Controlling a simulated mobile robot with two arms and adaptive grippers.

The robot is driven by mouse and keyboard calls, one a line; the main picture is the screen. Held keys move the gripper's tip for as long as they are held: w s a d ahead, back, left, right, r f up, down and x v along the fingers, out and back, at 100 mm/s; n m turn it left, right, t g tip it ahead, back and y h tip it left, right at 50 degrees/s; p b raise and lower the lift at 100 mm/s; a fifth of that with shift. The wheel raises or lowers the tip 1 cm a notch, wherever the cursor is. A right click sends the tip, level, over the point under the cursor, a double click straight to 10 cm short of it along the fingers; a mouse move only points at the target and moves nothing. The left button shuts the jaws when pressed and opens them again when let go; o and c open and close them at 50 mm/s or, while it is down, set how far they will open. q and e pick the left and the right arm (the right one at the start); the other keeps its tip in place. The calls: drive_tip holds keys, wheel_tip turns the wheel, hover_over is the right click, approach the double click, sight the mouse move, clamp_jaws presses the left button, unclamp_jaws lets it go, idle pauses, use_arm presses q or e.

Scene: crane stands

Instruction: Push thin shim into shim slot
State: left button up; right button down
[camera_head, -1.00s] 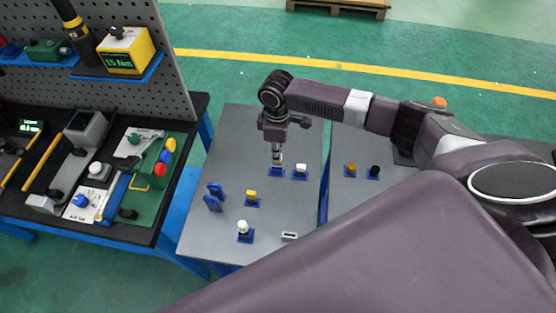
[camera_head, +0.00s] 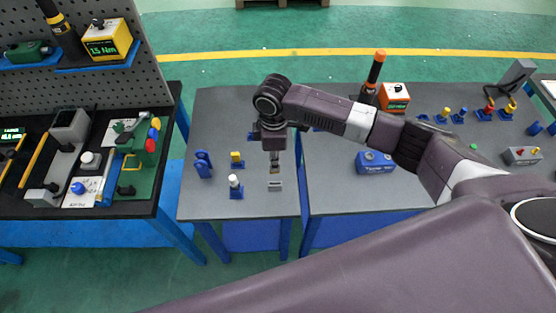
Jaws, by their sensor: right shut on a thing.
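My right gripper (camera_head: 274,158) points straight down over the grey table (camera_head: 210,110). It is shut on a small, narrow piece, which I take for the thin shim (camera_head: 274,170); it is mostly hidden between the fingers. Just below it on the table is a small light grey block with a dark slot, the shim slot (camera_head: 275,185). The gap between the piece and the block is small, and I cannot tell whether they touch. My left gripper is not in view.
A white-topped piece (camera_head: 235,182) and a yellow piece (camera_head: 237,158) stand in blue holders left of the slot. A blue stand (camera_head: 203,163) is further left. A blue box (camera_head: 375,162) sits on the right table. A tool bench (camera_head: 75,150) stands at left.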

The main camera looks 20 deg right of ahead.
drive_tip(key=shift+w+d, duration=0.1)
drive_tip(key=shift+w, duration=0.1)
drive_tip(key=shift+s, duration=0.1)
drive_tip(key=shift+s+f, duration=0.1)
drive_tip(key=shift+f, duration=0.1)
drive_tip(key=shift+f+b, duration=0.8)
drive_tip(key=shift+f, duration=0.75)
wheel_tip(320, 180, down, 2)
drive_tip(key=shift+b, duration=0.55)
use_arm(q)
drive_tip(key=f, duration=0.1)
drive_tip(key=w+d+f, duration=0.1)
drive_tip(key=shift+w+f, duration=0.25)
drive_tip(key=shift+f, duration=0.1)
use_arm(e)
drive_tip(key=shift+f, duration=0.2)
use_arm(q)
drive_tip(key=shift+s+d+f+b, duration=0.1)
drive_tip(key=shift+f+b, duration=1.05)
use_arm(e)
drive_tip(key=shift+f, duration=2.15)
